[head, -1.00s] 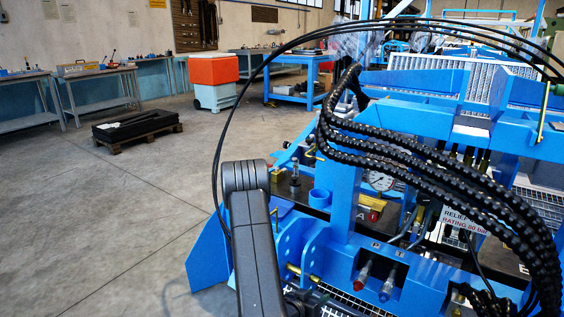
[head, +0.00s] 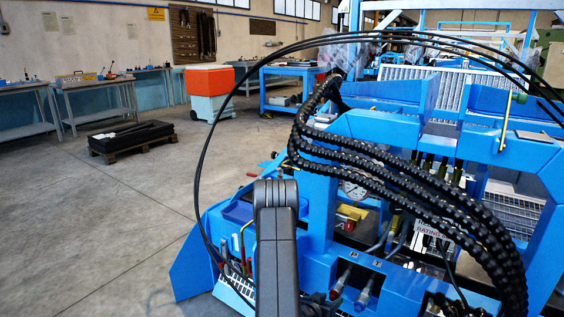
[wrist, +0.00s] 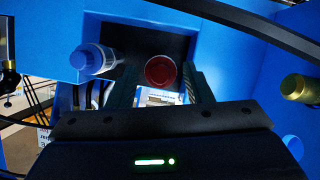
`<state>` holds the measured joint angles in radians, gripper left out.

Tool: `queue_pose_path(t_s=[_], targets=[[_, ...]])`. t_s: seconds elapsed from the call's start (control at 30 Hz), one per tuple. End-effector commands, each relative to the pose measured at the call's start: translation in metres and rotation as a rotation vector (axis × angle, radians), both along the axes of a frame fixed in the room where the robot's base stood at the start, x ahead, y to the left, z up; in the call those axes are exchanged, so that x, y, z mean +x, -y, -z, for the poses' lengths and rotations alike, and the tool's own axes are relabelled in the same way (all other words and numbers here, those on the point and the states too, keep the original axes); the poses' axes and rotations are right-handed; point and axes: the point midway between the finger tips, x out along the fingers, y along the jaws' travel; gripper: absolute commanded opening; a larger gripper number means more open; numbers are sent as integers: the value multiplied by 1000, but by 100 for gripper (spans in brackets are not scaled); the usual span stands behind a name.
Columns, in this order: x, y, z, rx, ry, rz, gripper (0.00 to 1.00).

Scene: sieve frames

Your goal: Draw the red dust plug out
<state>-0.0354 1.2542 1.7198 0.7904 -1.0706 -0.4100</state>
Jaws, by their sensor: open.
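The red dust plug (wrist: 160,71) shows as a round red cap in the wrist view, in front of a dark recess in blue metal. In the head view it (head: 340,284) sits low on the blue machine. A blue plug (wrist: 88,59) is to its left in the wrist view; in the head view it (head: 364,299) is to the right. My gripper (wrist: 160,80) is open, with one dark finger on each side of the red plug in the picture. I cannot tell how deep the plug lies between them.
A brass-coloured fitting (wrist: 296,86) is at the right of the wrist view. Black hoses (head: 400,165) arch over the blue machine (head: 320,200) near my arm. The floor (head: 110,220) to the left is clear around a pallet (head: 133,143).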

Motion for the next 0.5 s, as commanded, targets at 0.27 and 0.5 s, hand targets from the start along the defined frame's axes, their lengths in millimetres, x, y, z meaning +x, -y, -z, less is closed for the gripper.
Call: queue_pose_path(t_s=[0.27, 0.5], targets=[[0, 0, 0, 0, 0, 0, 4], [0, 0, 0, 1, 1, 0, 0]])
